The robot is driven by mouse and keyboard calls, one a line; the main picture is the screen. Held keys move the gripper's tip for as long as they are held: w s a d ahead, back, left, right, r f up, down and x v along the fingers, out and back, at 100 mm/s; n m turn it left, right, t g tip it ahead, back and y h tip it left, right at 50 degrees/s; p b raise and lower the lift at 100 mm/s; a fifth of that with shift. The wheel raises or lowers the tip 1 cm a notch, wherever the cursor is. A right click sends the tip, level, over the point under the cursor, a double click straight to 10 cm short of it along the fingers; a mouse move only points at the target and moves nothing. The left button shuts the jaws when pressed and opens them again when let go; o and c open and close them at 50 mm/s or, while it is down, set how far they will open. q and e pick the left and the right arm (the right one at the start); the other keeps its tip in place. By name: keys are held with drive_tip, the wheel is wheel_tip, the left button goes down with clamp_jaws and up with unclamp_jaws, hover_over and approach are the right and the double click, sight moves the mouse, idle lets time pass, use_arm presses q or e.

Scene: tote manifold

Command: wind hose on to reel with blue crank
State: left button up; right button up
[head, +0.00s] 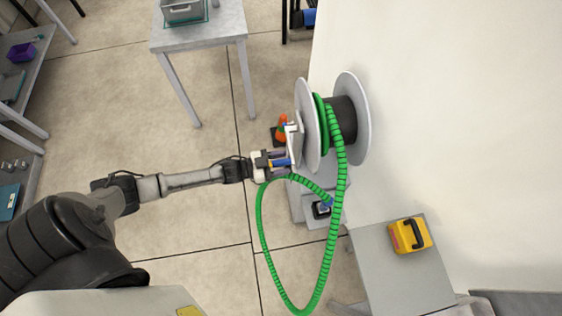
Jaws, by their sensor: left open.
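The reel (361,115) has two pale grey flanges and a dark drum, and stands beside a white wall. A ribbed green hose (341,165) lies partly around the drum. The rest of the hose hangs in a large loop below and ends near a small dark and blue fitting (325,207). The blue crank (281,163) is on the left side of the reel. My left gripper (284,160) is open at the crank handle; I cannot tell whether its fingers touch it. The gripper partly hides the handle. My right gripper is not in view.
A grey table (400,278) with a yellow case (410,235) stands at lower right. A pale table (205,36) with a grey bin (183,11) stands at the top. An orange object (282,128) is behind the crank. Shelving is at far left, with open floor between.

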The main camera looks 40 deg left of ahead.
use_arm(q)
clamp_jaws()
drive_tip(key=shift+f, duration=0.15)
idle(0.4)
